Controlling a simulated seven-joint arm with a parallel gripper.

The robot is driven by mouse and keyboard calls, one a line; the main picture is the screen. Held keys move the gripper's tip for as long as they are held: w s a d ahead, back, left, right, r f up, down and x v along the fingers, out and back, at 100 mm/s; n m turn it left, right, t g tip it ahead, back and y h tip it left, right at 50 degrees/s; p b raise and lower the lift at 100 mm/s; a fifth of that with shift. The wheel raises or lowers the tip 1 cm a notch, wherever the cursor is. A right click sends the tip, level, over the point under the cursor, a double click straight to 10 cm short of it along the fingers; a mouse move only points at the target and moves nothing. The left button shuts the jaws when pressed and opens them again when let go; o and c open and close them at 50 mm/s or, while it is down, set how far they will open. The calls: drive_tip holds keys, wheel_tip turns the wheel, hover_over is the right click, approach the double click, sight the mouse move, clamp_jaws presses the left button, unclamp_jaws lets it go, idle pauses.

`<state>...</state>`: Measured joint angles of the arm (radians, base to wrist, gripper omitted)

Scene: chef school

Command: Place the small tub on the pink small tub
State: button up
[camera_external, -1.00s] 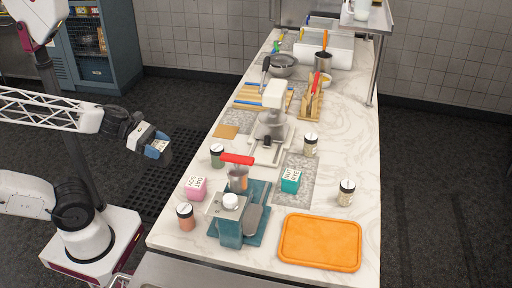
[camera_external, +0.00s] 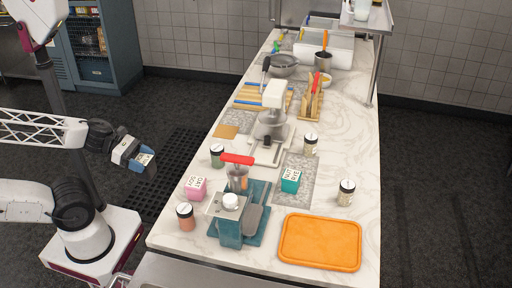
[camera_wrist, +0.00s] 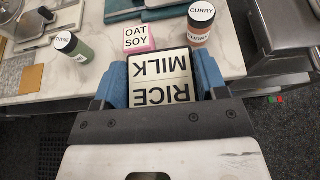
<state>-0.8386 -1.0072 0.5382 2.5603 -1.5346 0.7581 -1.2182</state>
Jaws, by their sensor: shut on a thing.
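My gripper (camera_external: 146,161) is shut on a small tub labelled "RICE MILK" (camera_wrist: 163,78). It holds the tub in the air over the floor, left of the counter. In the wrist view, blue fingers (camera_wrist: 163,90) grip the tub on both sides, with its white label towards the camera. The pink small tub (camera_external: 195,190) stands on the counter near its left edge, its white top reading "OAT SOY". In the wrist view the pink tub (camera_wrist: 152,44) shows just beyond the held tub, apart from it.
A green-filled jar (camera_external: 217,156) and an orange-filled curry jar (camera_external: 186,218) stand either side of the pink tub. A teal machine (camera_external: 230,232) is right of it. A teal tub (camera_external: 290,183) and an orange tray (camera_external: 320,243) are farther right on the counter (camera_external: 345,130).

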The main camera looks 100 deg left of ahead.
drive_tip(key=shift+w+a, duration=0.1)
drive_tip(key=shift+w, duration=0.1)
drive_tip(key=w+a, duration=0.3)
drive_tip(key=w, duration=0.4)
drive_tip(key=w+a+f, duration=0.1)
drive_tip(key=w+a, duration=0.2)
drive_tip(key=w, duration=0.4)
drive_tip(key=shift+w+f, duration=0.2)
drive_tip(key=shift+f, duration=0.1)
drive_tip(key=shift+f, duration=1.7)
drive_tip(key=shift+f, duration=0.1)
drive_tip(key=o, duration=1)
drive_tip(key=shift+o, duration=0.2)
